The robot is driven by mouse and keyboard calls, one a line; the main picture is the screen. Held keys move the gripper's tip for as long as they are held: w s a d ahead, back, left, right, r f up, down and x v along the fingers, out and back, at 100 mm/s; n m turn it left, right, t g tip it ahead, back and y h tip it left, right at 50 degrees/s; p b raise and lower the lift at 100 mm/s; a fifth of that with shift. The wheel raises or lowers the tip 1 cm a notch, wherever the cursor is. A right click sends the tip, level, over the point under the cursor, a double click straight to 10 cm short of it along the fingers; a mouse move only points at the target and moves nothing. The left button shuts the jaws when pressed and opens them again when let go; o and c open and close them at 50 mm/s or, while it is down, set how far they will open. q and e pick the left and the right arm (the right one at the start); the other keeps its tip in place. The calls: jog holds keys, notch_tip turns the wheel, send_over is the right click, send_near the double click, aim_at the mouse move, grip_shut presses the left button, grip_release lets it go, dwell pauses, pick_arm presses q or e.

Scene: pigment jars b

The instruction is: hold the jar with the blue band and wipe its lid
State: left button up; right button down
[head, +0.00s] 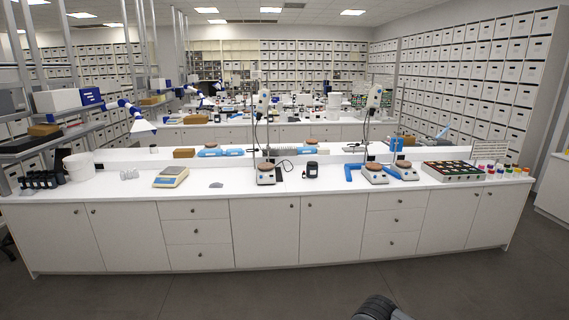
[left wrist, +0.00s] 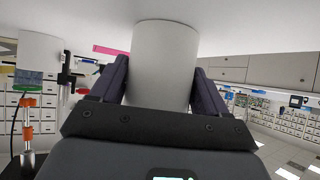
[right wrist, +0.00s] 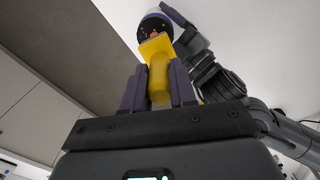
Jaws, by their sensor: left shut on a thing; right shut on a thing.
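In the left wrist view my left gripper (left wrist: 160,95) is shut on a pale grey-white cylindrical jar (left wrist: 165,60). No band shows on the side facing this camera. In the right wrist view the jar's round dark end (right wrist: 153,30) shows, with a pale rim, a bit of blue and small reddish marks. My left gripper's dark finger (right wrist: 178,15) is beside it. My right gripper (right wrist: 158,85) is shut on a yellow wiping tool (right wrist: 158,75). The tool's wide yellow end overlaps the dark end's lower edge; I cannot tell if they touch. Neither gripper shows in the head view.
The long white bench (head: 235,178) crosses the head view. The grey floor in front is mostly clear.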

jog(key=shift+f, duration=0.15)
dwell(0.5)
jog(key=shift+w+d+f, duration=0.15)
jog(key=shift+d+f, duration=0.1)
jog(key=shift+f, duration=0.55)
jog(key=shift+w+d+f, duration=0.15)
jog(key=shift+d+f, duration=0.05)
jog(key=shift+f, duration=0.55)
jog(key=shift+f, duration=0.65)
jog(key=shift+w+d, duration=0.1)
